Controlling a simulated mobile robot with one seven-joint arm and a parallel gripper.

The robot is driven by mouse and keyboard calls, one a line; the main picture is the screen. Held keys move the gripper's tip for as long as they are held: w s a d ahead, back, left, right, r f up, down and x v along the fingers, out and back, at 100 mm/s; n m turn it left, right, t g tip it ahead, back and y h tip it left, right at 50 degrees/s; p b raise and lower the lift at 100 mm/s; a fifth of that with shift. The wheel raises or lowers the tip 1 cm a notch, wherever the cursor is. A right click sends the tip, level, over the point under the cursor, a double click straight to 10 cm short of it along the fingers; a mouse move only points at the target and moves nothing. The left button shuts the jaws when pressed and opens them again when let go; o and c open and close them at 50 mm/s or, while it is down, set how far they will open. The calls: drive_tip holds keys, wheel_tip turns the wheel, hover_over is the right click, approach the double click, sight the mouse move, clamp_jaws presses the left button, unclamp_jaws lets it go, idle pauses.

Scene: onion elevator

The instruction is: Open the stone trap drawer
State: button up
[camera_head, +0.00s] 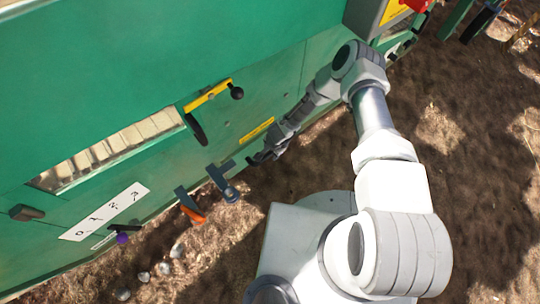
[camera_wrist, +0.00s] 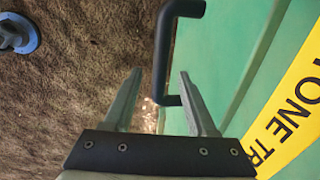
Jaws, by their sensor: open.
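The stone trap drawer is marked by a yellow label (camera_wrist: 285,110) with part of the words "STONE TRAP" readable in the wrist view; the label also shows on the green machine in the head view (camera_head: 256,130). A black bar handle (camera_wrist: 163,50) stands out from the green panel beside the label. My gripper (camera_wrist: 160,72) is open, one finger on each side of the handle's near part, with gaps showing on both sides. In the head view my gripper (camera_head: 266,154) is low against the machine's side, and it largely hides the handle.
The green machine (camera_head: 270,70) fills the left and top. Bare brown ground (camera_head: 460,110) lies open at right.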

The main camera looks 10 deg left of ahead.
drive_tip(key=shift+w+a+f+b, duration=0.1)
drive_tip(key=shift+f+b, duration=0.3)
drive_tip(key=shift+f, duration=0.25)
drive_tip(key=shift+w+a+f+b, duration=0.1)
drive_tip(key=shift+f+b, duration=0.25)
drive_tip(key=shift+f, duration=0.25)
drive_tip(key=shift+c, duration=0.2)
clamp_jaws()
idle(0.5)
